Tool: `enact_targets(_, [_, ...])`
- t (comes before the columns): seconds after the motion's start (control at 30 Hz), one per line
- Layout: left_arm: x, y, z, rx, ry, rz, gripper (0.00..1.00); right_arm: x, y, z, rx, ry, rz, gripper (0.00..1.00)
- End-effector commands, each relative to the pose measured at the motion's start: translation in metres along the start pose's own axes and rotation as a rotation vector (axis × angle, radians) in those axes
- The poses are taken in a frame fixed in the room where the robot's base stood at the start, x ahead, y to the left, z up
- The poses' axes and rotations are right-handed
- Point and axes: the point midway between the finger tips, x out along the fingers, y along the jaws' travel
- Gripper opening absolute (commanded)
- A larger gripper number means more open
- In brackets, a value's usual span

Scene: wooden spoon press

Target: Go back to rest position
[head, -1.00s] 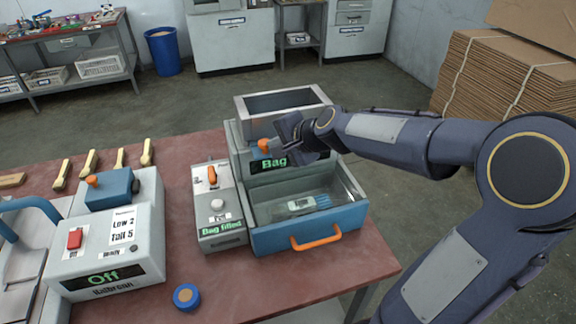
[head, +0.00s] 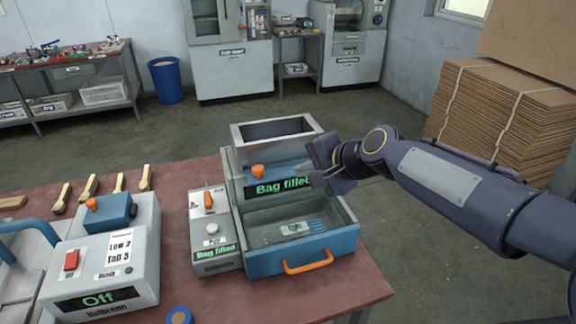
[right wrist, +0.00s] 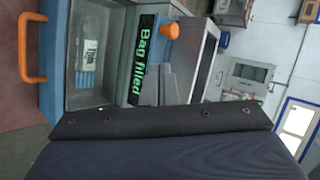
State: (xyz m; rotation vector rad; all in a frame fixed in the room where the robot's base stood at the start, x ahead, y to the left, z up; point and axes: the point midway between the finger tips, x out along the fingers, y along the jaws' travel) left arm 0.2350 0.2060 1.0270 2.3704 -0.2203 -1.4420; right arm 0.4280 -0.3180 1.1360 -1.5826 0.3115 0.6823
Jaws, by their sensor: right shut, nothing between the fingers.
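My right gripper (head: 325,168) is just right of the blue and grey bagging machine (head: 238,190), beside its display, which reads "Bag filled". The gripper is shut and empty. In the right wrist view, the display (right wrist: 144,60) and the orange knob (right wrist: 168,30) show close by, and part of my gripper (right wrist: 168,85) shows in front of the machine. A bag with blue content (head: 296,228) lies in the machine's open front tray (head: 300,260). My left gripper is in neither view.
A control box (head: 212,230) reading "Bag filled" stands left of the machine. A grey device (head: 128,262) reading "Off" and several wooden spoons (head: 90,188) are further left on the red table (head: 260,300). Stacked cardboard (head: 500,110) stands at the right. Open floor lies behind the table.

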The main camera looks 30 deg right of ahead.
Motion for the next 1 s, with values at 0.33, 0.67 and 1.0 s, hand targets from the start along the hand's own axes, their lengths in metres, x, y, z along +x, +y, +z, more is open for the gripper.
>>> enact_targets(0.33, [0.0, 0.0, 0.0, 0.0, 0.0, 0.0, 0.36, -0.012, 0.015, 0.024, -0.114, -0.041, 0.027, 0.0])
enact_targets(0.67, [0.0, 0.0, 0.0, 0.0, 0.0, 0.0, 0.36, -0.058, 0.144, 0.137, -0.871, -0.301, 0.183, 0.0])
enact_targets(1.0, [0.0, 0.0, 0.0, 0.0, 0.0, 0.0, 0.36, -0.066, 0.184, 0.156, -1.076, -0.377, 0.223, 0.0])
